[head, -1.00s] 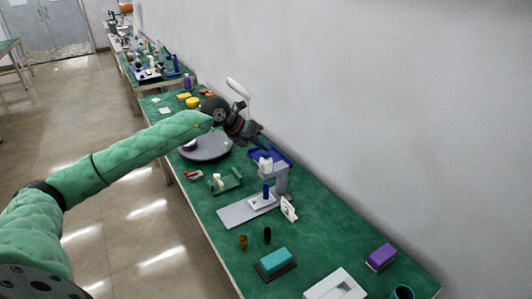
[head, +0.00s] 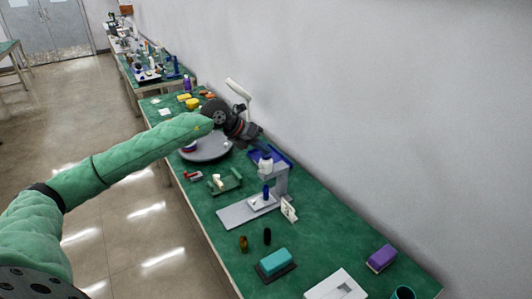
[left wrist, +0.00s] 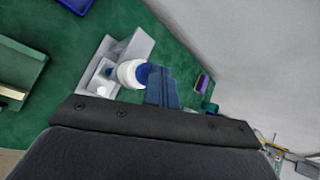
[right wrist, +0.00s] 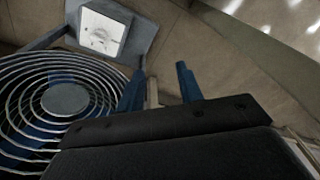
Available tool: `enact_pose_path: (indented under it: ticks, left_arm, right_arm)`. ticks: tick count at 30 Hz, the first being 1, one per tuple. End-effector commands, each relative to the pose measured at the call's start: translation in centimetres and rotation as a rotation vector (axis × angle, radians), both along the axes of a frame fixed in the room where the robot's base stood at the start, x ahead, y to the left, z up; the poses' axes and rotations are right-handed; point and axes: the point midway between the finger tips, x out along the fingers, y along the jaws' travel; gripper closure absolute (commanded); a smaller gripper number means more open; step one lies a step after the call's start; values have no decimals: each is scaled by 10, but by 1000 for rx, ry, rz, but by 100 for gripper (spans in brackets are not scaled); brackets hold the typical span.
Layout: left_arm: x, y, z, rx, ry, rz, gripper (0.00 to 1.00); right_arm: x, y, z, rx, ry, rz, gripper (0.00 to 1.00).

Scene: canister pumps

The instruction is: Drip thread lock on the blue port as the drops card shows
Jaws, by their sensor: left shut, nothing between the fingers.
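A grey stand (head: 236,214) on the green bench carries a white bottle-like part (head: 266,165) on its upper arm. A small blue upright piece (head: 266,193), perhaps the blue port, stands below it on a white block. A small white card (head: 288,210) with dark marks stands beside the stand; its marks are too small to read. My left gripper (head: 263,149) is just above the white part. In the left wrist view its fingers (left wrist: 160,86) are shut and empty, close beside the white part (left wrist: 130,74); contact is unclear. My right gripper (right wrist: 158,86) is open and empty.
A blue tray (head: 284,156) lies behind the stand and a grey disc (head: 212,147) left of it. A green holder (head: 226,182), brown bottle (head: 243,243), teal block (head: 275,261) and purple block (head: 381,257) are around. The wall borders the bench.

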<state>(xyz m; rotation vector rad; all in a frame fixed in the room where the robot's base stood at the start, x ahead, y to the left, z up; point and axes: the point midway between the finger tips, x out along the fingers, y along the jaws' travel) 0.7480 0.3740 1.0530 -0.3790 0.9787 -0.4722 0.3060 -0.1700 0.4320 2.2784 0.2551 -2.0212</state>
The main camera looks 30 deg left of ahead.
Motion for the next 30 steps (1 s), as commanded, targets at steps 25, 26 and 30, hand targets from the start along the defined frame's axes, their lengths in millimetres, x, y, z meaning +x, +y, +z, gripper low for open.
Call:
enact_pose_path:
  ticks: [25,26,30]
  left_arm:
    - [0,0,20,0,0,0,100]
    - [0,0,20,0,0,0,100]
    - [0,0,22,0,0,0,100]
  right_arm:
    - [0,0,5,0,0,0,64]
    - [0,0,5,0,0,0,64]
    - [0,0,6,0,0,0,64]
